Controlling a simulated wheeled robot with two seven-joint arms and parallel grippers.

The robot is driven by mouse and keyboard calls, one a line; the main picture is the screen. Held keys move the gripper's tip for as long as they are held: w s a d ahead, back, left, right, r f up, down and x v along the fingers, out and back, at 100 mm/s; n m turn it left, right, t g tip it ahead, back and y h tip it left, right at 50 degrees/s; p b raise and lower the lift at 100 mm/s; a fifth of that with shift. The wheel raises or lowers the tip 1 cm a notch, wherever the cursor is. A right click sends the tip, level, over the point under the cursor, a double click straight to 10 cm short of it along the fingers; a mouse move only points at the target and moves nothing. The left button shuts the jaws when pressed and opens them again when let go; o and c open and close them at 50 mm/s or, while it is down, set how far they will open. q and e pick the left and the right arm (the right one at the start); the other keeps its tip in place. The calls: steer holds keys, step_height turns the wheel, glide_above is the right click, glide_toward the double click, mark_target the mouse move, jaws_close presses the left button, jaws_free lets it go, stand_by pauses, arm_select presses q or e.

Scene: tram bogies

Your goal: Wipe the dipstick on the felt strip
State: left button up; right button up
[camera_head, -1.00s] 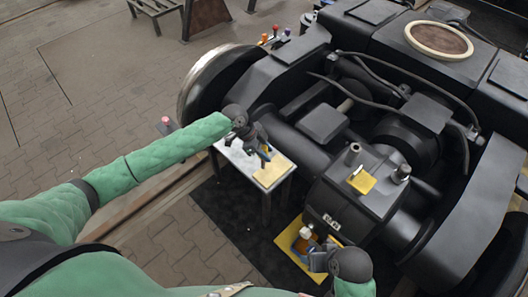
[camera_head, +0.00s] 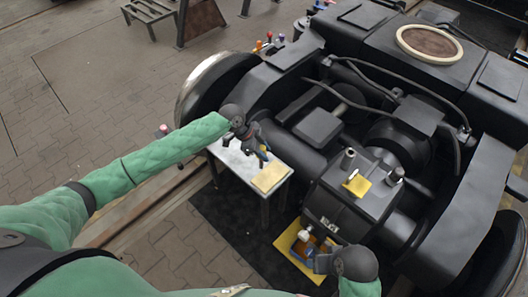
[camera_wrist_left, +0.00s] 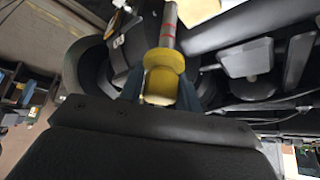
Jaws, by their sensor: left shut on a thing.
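In the left wrist view the dipstick (camera_wrist_left: 158,85) has a yellow collared handle and a grey rod with red marks. My left gripper (camera_wrist_left: 160,92) is shut on its yellow handle. In the head view my left gripper (camera_head: 262,153) is over a small table; the dipstick is too small to make out clearly there. A pale yellow pad (camera_head: 270,178), possibly the felt strip, lies on the table's near right part, just below the gripper in the picture. My right gripper (camera_head: 321,263) is beside an orange-brown container (camera_head: 303,246); its fingers are not clear.
The small white-topped table (camera_head: 232,160) stands beside the dark bogie (camera_head: 330,190). The container is on a yellow tray (camera_head: 287,240) at the front. A yellow piece (camera_head: 357,185) lies on the gearbox housing. Paved floor (camera_head: 160,235) is open to the left.

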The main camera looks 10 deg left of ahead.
arm_select(q)
steer(key=shift+r+p, duration=1.75)
steer(key=shift+r, duration=1.05)
